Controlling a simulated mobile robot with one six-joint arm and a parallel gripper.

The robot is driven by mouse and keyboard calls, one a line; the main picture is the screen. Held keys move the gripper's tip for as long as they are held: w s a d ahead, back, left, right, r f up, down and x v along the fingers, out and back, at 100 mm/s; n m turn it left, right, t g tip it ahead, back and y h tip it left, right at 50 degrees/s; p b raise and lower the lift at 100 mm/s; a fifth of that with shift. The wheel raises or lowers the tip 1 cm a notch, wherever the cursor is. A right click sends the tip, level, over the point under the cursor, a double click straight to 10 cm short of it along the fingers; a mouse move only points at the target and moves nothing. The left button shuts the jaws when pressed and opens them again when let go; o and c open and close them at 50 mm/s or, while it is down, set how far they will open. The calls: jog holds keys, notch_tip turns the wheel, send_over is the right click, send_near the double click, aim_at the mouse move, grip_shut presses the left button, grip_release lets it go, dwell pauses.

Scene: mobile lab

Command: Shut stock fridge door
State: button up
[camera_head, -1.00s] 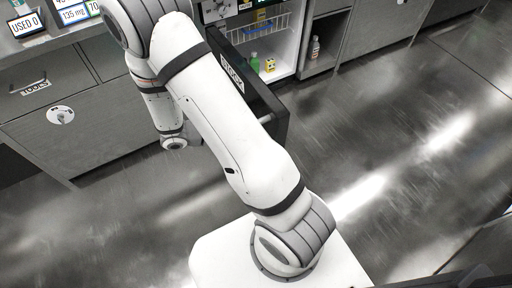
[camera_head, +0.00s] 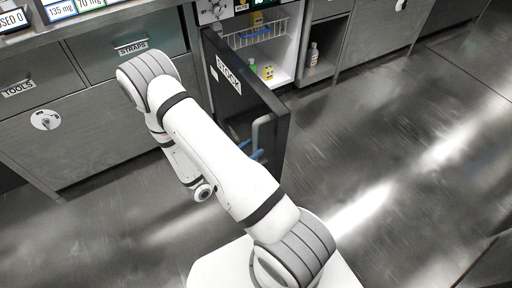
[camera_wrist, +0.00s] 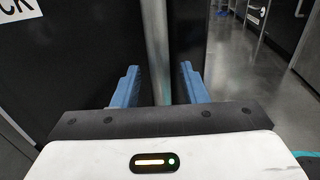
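The stock fridge door (camera_head: 235,90) is dark, carries a STOCK label (camera_head: 229,75) and stands wide open, swung out from the lit white fridge interior (camera_head: 284,50). A grey vertical bar handle (camera_head: 262,132) is on its face near the free edge. My gripper (camera_head: 253,150) is at the door's face by the handle, its blue fingers partly hidden by my arm. In the wrist view my gripper (camera_wrist: 160,84) is open, with the handle bar (camera_wrist: 157,45) showing between its two blue fingers. I cannot tell whether either finger touches the bar.
The fridge holds a wire basket (camera_head: 255,33), a green bottle (camera_head: 253,66) and a yellow box (camera_head: 267,72). A bottle (camera_head: 313,55) stands in the open cubby to the right. Drawers labelled TOOLS (camera_head: 35,85) and STRAPS (camera_head: 130,48) are at left. The floor (camera_head: 400,150) at right is clear.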

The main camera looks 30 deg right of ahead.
jog(key=shift+x, duration=1.1)
jog(key=shift+c, duration=0.5)
grip_shut()
jog(key=shift+d, duration=0.1)
